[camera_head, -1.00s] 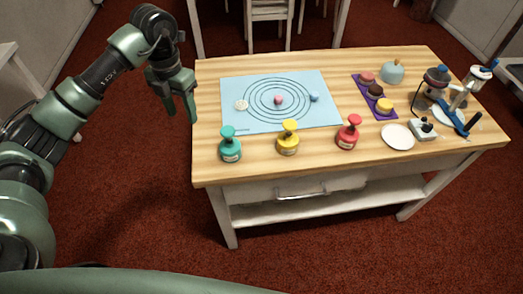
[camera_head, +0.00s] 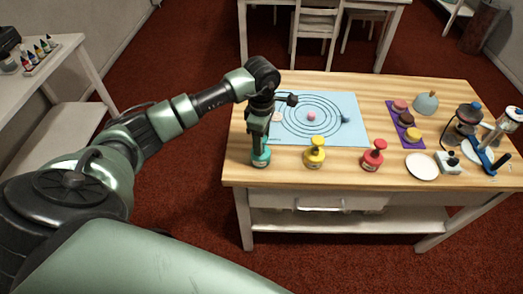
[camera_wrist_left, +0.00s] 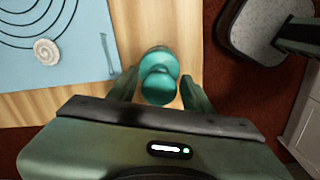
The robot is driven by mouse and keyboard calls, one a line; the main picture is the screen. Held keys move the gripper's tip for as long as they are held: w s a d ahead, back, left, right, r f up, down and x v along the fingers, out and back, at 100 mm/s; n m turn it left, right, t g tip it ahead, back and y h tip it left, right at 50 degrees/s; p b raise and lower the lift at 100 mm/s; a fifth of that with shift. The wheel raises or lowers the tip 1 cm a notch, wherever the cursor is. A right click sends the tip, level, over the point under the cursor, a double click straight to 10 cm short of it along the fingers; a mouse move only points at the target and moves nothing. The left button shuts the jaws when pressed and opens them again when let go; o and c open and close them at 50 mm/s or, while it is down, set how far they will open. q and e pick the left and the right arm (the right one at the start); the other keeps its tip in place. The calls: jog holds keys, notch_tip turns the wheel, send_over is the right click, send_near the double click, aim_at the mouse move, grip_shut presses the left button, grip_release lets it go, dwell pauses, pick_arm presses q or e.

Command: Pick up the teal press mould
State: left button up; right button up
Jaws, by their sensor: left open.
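The teal press mould (camera_head: 261,156) stands upright at the front left of the wooden table, partly hidden behind my left gripper in the head view. In the left wrist view the teal press mould (camera_wrist_left: 159,75) lies between the two fingers, seen from above. My left gripper (camera_head: 259,140) is open and points down over it; the left wrist view shows its fingers (camera_wrist_left: 160,88) on either side, with a gap. My right gripper is not in view.
A yellow press mould (camera_head: 314,155) and a red press mould (camera_head: 373,156) stand to the right along the front edge. A blue mat (camera_head: 350,135) with rings lies behind. A white plate (camera_head: 422,167) and a purple tray (camera_head: 393,108) with small cakes are farther right.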

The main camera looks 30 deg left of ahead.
pick_arm(q)
jog(key=shift+f, duration=1.05)
grip_shut()
jog(key=shift+r, duration=0.1)
